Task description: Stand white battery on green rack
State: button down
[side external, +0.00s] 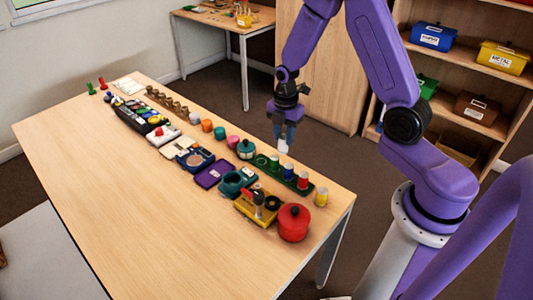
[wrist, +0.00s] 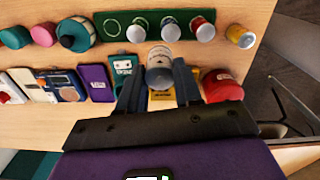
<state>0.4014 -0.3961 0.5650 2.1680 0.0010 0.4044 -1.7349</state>
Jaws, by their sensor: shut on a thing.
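My gripper (side external: 286,135) is shut on the white battery (side external: 283,146) and holds it upright above the back edge of the table, over or near the rack; the exact gap is hard to tell. In the wrist view my gripper (wrist: 159,92) has a finger on each side of the white battery (wrist: 159,74). The green rack also shows in the side view (side external: 262,161).
A yellow battery (side external: 321,197) stands at the right end of the row. A red pot (side external: 293,223), a yellow tray (side external: 246,208), a teal device (side external: 231,184) and a purple pad (side external: 213,174) sit in front of the rack. The table's front (side external: 130,210) is clear.

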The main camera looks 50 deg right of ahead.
jog(key=w+f, duration=0.2)
jog(key=w, duration=0.1)
jog(key=w+f, duration=0.3)
jog(key=w+d+f, duration=0.1)
jog(key=w+f, duration=0.2)
jog(key=w, duration=0.1)
jog(key=shift+d+f, duration=0.1)
jog(key=shift+f, duration=0.1)
jog(key=shift+w+f, duration=0.1)
jog(key=shift+f, duration=1.4)
jog(key=shift+f, duration=0.15)
jog(key=c, duration=0.8)
grip_release()
